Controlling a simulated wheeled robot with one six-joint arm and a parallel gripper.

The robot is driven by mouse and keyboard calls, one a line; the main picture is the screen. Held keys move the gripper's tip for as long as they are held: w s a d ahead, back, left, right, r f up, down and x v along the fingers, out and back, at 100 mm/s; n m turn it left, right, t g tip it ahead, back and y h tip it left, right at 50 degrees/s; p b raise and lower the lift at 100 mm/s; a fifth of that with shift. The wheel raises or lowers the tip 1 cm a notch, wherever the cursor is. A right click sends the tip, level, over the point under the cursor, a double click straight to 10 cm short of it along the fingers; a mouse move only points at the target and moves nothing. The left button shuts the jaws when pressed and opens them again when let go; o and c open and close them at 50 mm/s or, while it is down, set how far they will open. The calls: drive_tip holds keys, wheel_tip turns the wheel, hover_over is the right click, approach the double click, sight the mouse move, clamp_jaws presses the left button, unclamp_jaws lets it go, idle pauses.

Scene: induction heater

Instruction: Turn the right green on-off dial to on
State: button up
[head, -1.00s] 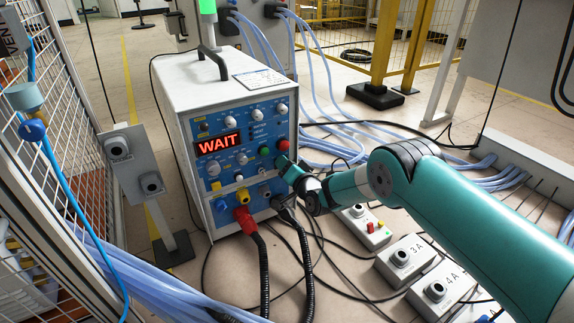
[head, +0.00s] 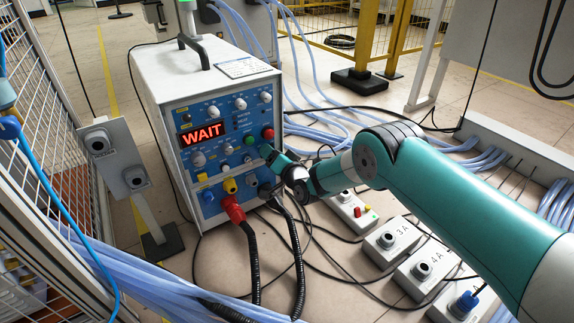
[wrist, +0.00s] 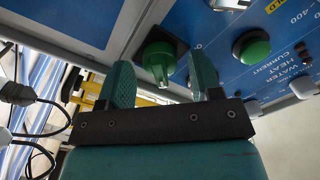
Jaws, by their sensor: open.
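The green dial (wrist: 158,58) sits on a black square mount on the blue panel in the wrist view. Its grip bar points towards my gripper. My gripper (wrist: 161,68) is open, with one teal finger on each side of the dial and a gap visible at both sides. I cannot tell how far the fingertips reach along it. In the head view my gripper (head: 266,151) is at the right edge of the heater (head: 202,90) panel and hides the dial.
A round green button (wrist: 251,47) is beside the dial, also visible in the head view (head: 249,140). A red button (head: 267,133) is just above my gripper. A red plug (head: 233,208) with black cables hangs below. Grey switch boxes (head: 388,241) stand on the floor at right.

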drive_tip(key=p+v, duration=1.4)
drive_tip(key=v, duration=0.2)
drive_tip(key=shift+s+d, duration=0.25)
drive_tip(key=shift+d, duration=0.05)
drive_tip(key=shift+r, duration=0.1)
